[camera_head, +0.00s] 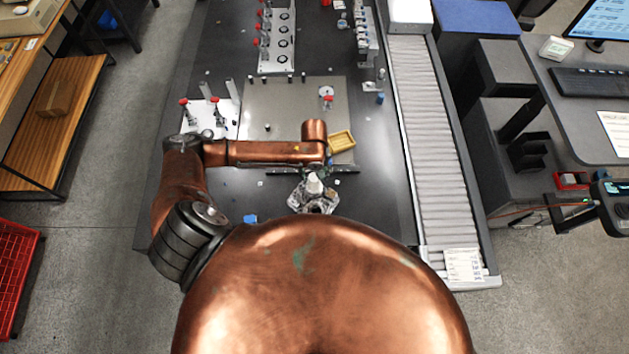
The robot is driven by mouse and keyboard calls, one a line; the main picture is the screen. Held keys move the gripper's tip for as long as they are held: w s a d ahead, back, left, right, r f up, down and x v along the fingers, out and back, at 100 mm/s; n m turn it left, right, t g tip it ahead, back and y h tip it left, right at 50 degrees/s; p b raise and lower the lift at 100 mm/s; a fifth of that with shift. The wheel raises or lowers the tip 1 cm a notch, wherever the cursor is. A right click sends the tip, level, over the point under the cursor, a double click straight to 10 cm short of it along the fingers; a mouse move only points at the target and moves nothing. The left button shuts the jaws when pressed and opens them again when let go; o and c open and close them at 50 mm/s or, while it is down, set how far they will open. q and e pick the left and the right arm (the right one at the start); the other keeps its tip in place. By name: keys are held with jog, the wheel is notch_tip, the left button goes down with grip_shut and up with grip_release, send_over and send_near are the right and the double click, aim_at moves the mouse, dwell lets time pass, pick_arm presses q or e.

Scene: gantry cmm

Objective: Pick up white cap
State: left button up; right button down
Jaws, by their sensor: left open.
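My left gripper (313,197) is in the lower middle of the head view, at the near part of the dark table, below the copper forearm that comes in from the left. It is open. A small white piece (314,183) shows at the middle of the gripper, standing out pale against its grey parts. It may be the white cap, but I cannot tell whether it lies between the fingers or is seen beyond them. Another tiny white piece (261,183) lies on the table left of the gripper. My right gripper is not in view.
A roller conveyor (432,150) runs along the right side. Red-topped fixtures (219,115) stand at the left. A small blue piece (250,219) lies near the front. My copper body hides the near edge.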

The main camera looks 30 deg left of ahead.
aim_at(314, 177)
pick_arm(q)
notch_tip(314, 177, down, 2)
jog(key=shift+f, duration=0.55)
jog(key=c, duration=1)
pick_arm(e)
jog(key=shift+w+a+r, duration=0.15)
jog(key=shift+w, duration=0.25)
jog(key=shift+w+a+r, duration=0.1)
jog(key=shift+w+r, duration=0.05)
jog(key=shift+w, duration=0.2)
